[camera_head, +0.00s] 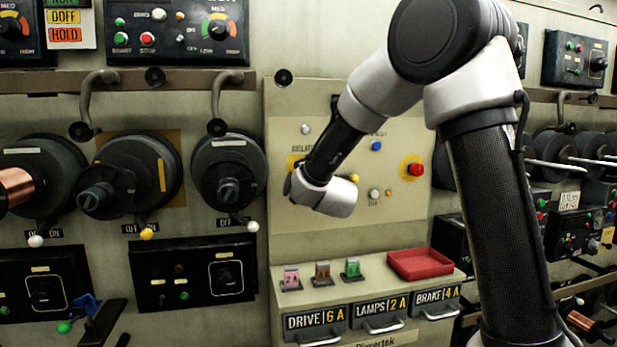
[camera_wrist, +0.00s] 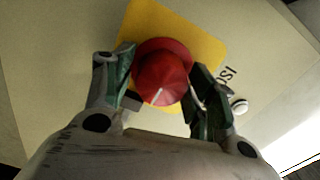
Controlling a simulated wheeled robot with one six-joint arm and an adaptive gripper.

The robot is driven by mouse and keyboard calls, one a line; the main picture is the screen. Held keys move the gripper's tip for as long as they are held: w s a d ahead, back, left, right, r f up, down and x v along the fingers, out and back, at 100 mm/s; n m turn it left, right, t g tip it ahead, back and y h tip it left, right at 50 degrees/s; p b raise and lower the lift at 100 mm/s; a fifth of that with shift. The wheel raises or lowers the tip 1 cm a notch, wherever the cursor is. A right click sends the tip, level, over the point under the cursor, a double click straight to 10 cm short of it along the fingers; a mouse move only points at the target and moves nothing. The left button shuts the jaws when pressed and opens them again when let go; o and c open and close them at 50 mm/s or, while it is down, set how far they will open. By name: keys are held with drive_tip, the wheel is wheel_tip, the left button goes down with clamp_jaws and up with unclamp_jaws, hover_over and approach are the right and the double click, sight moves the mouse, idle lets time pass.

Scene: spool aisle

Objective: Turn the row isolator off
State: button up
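The row isolator is a round red knob (camera_wrist: 162,76) on a yellow plate (camera_wrist: 190,30), with a thin white line on its face. Black lettering, partly hidden, shows beside it in the wrist view. My gripper (camera_wrist: 163,68) is at the panel with its two fingers on either side of the knob. The fingers look open; a narrow gap seems to show at the left, and contact cannot be made out. In the head view, my gripper (camera_head: 293,181) hides the knob, and only part of the yellow plate (camera_head: 292,161) shows behind it.
A red button on a yellow disc (camera_head: 414,168) and small coloured buttons are on the same panel. Below are a red tray (camera_head: 420,264), several coloured tags and labelled drawers (camera_head: 316,321). Spools (camera_head: 228,172) and hooked handles (camera_head: 218,100) stick out at the left.

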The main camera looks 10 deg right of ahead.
drive_tip(key=s, duration=1.2)
